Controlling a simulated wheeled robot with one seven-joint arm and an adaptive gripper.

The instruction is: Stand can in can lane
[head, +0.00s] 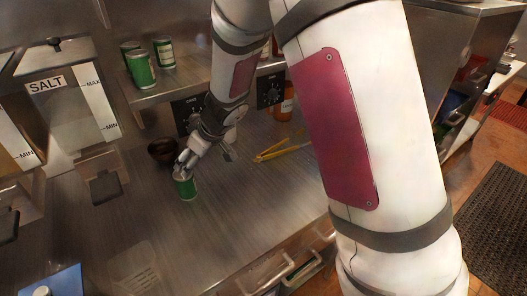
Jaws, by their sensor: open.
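A green can (187,188) with a silver top stands upright on the steel counter (230,215). My gripper (183,171) is open at the can's top, with its fingers close over the rim. I cannot tell whether they touch it. Several green cans (142,70) stand on the raised steel shelf (190,90) at the back, one behind another at the left and one (164,53) beside them. No lane dividers are clear in this view. My arm hides part of the shelf.
A dark bowl (162,150) sits just behind the can. Yellow tongs (280,149) lie to the right, with an orange bottle (285,103) behind them. A salt bin (65,95) stands at the left. The counter's front is mostly clear.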

